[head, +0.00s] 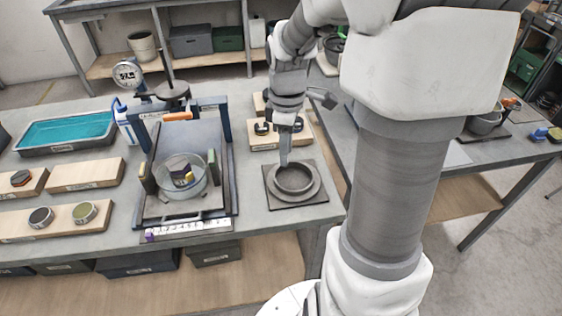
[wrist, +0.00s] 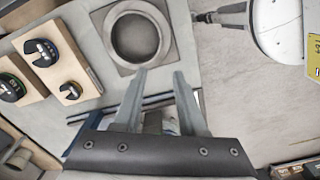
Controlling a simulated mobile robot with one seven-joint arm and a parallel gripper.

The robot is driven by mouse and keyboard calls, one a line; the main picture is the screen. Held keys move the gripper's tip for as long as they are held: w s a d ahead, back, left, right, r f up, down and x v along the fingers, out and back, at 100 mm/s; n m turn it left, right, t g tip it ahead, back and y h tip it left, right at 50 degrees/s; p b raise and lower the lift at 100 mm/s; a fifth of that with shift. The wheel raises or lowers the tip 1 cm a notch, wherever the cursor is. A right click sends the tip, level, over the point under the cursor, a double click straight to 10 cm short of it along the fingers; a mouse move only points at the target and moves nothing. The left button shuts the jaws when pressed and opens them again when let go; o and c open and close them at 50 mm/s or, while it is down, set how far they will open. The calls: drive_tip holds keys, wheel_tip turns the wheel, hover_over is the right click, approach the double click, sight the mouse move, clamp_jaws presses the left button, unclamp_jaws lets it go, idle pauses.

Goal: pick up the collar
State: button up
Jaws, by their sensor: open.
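A dark grey round ring (head: 294,179), most likely the collar, sits on a square grey plate (head: 286,204) at the bench's front right corner. It also shows at the top of the wrist view (wrist: 112,36), with an open middle. My gripper (head: 284,163) points down and overlaps the ring's back rim in the head view. In the wrist view, my gripper (wrist: 160,72) has its two fingers spread with nothing held between them. The ring lies beyond the left fingertip there. I cannot tell the height gap between fingertips and ring.
Wooden boards with black slotted weights (wrist: 40,53) stand just behind the plate. To the left is a framed tray (head: 142,214) with a clear cylinder (head: 201,181), below a dial gauge (head: 127,74). A teal-filled tray (head: 66,151) is farther left. The bench edge is close in front.

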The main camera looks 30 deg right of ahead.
wheel_tip(320, 180, down, 13)
drive_tip(key=shift+f+b, duration=0.15)
drive_tip(key=shift+b, duration=0.9)
clamp_jaws()
idle(0.8)
